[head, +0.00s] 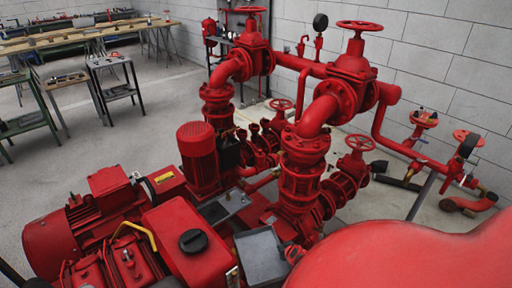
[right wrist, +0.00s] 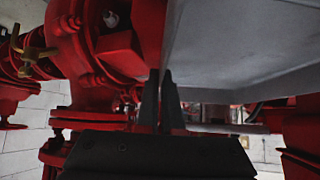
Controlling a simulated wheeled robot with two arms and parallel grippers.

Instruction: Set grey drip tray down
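The grey drip tray (head: 260,258) shows at the bottom middle of the head view, beside the red pump pipework. In the right wrist view its flat grey side (right wrist: 240,45) fills the upper right, close to the camera. My right gripper (right wrist: 161,88) has its two dark fingers close together on the tray's edge, pinching it. In the head view the gripper is mostly hidden at the tray's right side. I cannot tell whether the tray's underside touches anything. My left gripper is not in view.
A red engine block with a black cap (head: 193,241) stands left of the tray. A red vertical motor (head: 199,157) and tall red valve pipework (head: 303,170) stand behind it. Workbenches (head: 75,45) line the back left. Open floor (head: 120,155) lies between.

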